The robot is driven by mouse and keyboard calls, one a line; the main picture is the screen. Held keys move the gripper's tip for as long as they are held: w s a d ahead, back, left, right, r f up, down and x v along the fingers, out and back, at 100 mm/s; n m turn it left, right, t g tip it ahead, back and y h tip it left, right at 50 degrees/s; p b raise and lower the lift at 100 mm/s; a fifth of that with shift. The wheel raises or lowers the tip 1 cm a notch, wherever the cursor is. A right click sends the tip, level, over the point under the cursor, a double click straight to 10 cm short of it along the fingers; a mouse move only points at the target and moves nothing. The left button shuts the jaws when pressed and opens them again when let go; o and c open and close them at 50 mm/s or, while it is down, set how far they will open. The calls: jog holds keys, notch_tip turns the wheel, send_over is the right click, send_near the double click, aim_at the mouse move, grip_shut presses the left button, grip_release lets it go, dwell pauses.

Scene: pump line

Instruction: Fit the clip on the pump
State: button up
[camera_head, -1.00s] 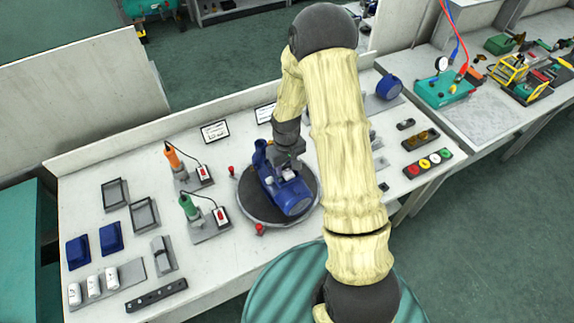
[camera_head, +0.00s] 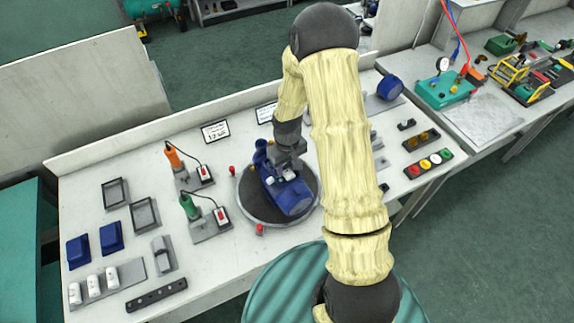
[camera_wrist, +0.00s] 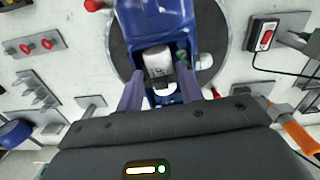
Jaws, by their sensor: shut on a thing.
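The blue pump (camera_head: 289,194) lies on the round dark turntable (camera_head: 247,208), and it fills the upper middle of the wrist view (camera_wrist: 155,20). My gripper (camera_head: 272,172) is down over the pump, its fingers on either side of a pale cylinder (camera_wrist: 158,62) seated there. In the wrist view my gripper (camera_wrist: 159,88) is shut on a small dark piece, taken to be the clip (camera_wrist: 161,84), at the near end of this cylinder. The clip is mostly hidden, and I cannot tell whether it touches the pump.
Left of the turntable stand an orange-handled tool (camera_head: 173,157) and a green-handled tool (camera_head: 188,206) with cords. White cylinders (camera_head: 93,285) and blue covers (camera_head: 111,237) lie at the far left. Red knobs (camera_head: 260,230) stand at the turntable's edge. A button strip (camera_head: 428,162) is at right.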

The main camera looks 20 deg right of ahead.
jog(key=shift+f, duration=0.3)
jog(key=o, duration=1)
jog(key=shift+s, duration=0.1)
jog(key=shift+r, duration=0.4)
jog(key=shift+r+p, duration=2.05)
jog(key=shift+r, duration=0.6)
notch_tip(320, 180, up, 17)
jog(key=b, duration=0.4)
jog(key=shift+r, duration=0.2)
